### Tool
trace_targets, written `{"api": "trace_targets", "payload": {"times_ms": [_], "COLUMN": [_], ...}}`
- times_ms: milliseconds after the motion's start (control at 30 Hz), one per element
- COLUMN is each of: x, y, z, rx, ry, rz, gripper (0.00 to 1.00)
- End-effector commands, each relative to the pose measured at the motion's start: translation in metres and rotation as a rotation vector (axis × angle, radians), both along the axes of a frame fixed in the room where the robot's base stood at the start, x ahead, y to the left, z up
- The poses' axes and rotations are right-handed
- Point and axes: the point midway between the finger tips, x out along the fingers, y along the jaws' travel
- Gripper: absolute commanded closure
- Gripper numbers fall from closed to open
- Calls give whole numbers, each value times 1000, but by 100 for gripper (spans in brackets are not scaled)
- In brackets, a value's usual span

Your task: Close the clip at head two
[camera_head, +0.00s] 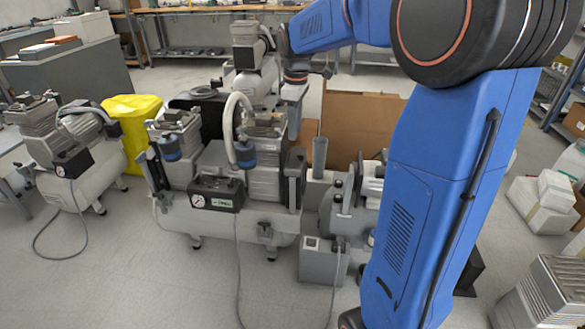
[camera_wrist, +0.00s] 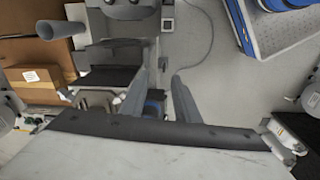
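The twin-head compressor (camera_head: 265,217) stands in the middle of the head view, with a white tank and a front gauge. Its left head (camera_head: 176,175) and right head (camera_head: 265,180) each have a blue canister beside them. A pale hose arches over the right head. My gripper (camera_head: 293,128) points down at the rear right of the right head; its tips are hard to make out. In the wrist view two grey fingers (camera_wrist: 160,76) stand apart, with nothing visibly held. A blue part (camera_wrist: 154,105) shows between them. I cannot pick out the clip or its state.
Grey machinery (camera_head: 345,215) and a cardboard box (camera_head: 362,122) crowd the right side. A grey box (camera_head: 322,262) with a cable sits in front. Open floor lies at the front left.

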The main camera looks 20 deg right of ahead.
Motion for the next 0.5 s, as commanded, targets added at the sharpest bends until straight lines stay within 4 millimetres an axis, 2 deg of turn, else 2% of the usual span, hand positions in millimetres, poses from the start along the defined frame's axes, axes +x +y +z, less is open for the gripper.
{"api": "trace_targets", "payload": {"times_ms": [33, 200, 300, 500], "x": [14, 42, 50, 52], "y": [-4, -13, -16, -17], "z": [-6, -17, -20, -31], "rx": [0, 2, 3, 3], "ry": [15, 45, 54, 58], "rz": [26, 102, 124, 135], "gripper": [71, 71, 71, 71]}}
